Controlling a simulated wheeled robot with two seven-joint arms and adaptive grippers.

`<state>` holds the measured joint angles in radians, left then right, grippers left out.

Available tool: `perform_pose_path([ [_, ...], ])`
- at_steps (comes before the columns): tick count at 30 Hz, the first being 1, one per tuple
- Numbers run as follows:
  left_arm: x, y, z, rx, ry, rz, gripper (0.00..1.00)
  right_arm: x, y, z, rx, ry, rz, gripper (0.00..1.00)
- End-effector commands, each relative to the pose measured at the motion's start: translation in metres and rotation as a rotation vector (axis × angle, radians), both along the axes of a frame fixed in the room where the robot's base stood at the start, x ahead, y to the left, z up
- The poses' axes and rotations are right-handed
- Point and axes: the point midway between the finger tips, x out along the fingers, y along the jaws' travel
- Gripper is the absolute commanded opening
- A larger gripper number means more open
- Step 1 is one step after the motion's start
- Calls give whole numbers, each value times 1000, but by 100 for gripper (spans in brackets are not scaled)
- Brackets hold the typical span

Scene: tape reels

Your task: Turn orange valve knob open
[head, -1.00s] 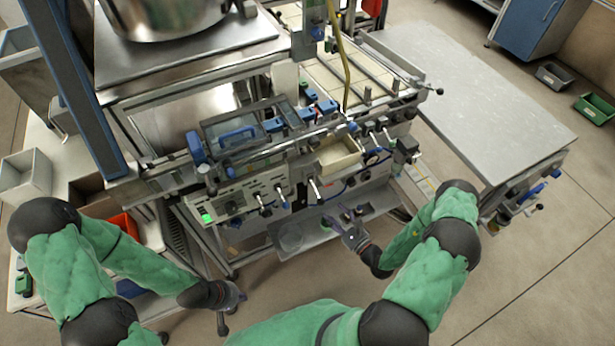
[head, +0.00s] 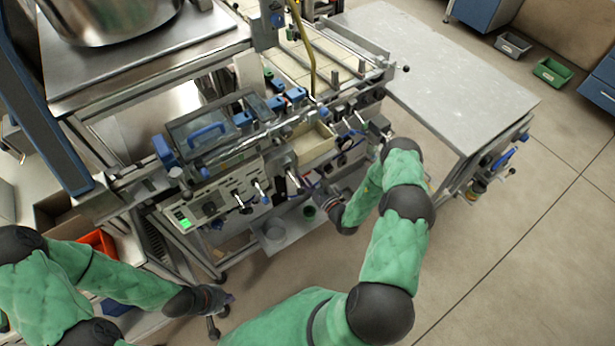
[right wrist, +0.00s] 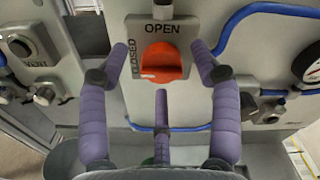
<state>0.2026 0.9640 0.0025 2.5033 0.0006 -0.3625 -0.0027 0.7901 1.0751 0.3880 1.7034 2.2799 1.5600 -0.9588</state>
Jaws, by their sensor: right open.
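The orange valve knob (right wrist: 160,62) sits on a grey plate (right wrist: 148,30) in the right wrist view. The plate reads OPEN above the knob and CLOSED, turned sideways, at its left. I cannot tell clearly which label the knob points to. My right gripper (right wrist: 162,75) is open, with purple fingers on the left and right of the knob and a third below. They look apart from it. In the head view, my right gripper (head: 318,190) is at the machine's front, where the knob is hidden. My left gripper (head: 221,314) is empty, its fingers spread, away from the machine.
A blue hose (right wrist: 222,38) curves right of the knob, and another runs below it. A gauge (right wrist: 308,62) is at the right edge; a VENT fitting (right wrist: 33,48) is at the left. In the head view, a grey table (head: 430,75) stands right of the machine; the floor in front is open.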

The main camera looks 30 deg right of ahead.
Motion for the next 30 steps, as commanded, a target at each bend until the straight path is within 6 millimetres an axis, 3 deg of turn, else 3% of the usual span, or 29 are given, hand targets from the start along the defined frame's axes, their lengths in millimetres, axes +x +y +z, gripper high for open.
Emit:
perform_pose_path([
  [11, 0, 0, -1, 0, 0, 0, 0, 5, 1, 0, 1, -1, 1, 61],
  [15, 0, 0, -1, 0, 0, 0, 0, 4, 1, 0, 1, -1, 1, 22],
  [17, 0, 0, -1, 0, 0, 0, 0, 4, 1, 1, 0, -2, 1, 10],
  [30, 0, 0, 0, 0, 0, 0, 0, 5, 1, 2, 1, -5, 3, 9],
])
